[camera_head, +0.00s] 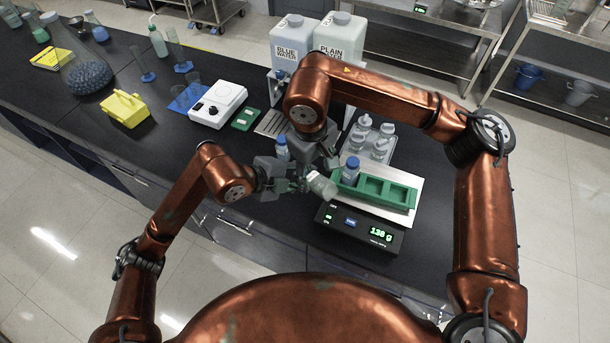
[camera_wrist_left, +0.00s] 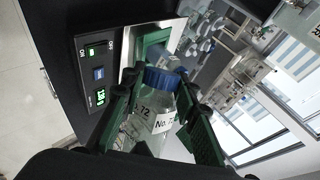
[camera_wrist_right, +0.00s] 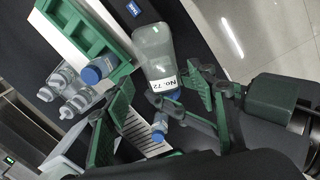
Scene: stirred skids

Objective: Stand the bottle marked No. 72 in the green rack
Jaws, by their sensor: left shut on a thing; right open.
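The bottle marked No. 72 (camera_wrist_left: 150,106) is clear with a blue cap and white label. My left gripper (camera_head: 291,184) is shut on it and holds it strongly tilted, just left of the green rack (camera_head: 402,196). Its pale body (camera_wrist_right: 153,58) and label also show in the right wrist view. The rack has several square pockets; a blue-capped bottle (camera_head: 351,168) stands at its left end, its marking unreadable, and other pockets look empty. My right gripper (camera_head: 318,150) is open close beside the left one; its fingers partly overlap other things in the head view.
A balance (camera_head: 350,226) with a lit display lies in front of the rack. Another blue-capped bottle (camera_head: 282,149) stands behind my left gripper. A tray with several clear bottles (camera_head: 382,144) and two large jugs (camera_head: 340,38) are behind. A white hotplate (camera_head: 217,103) stands left.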

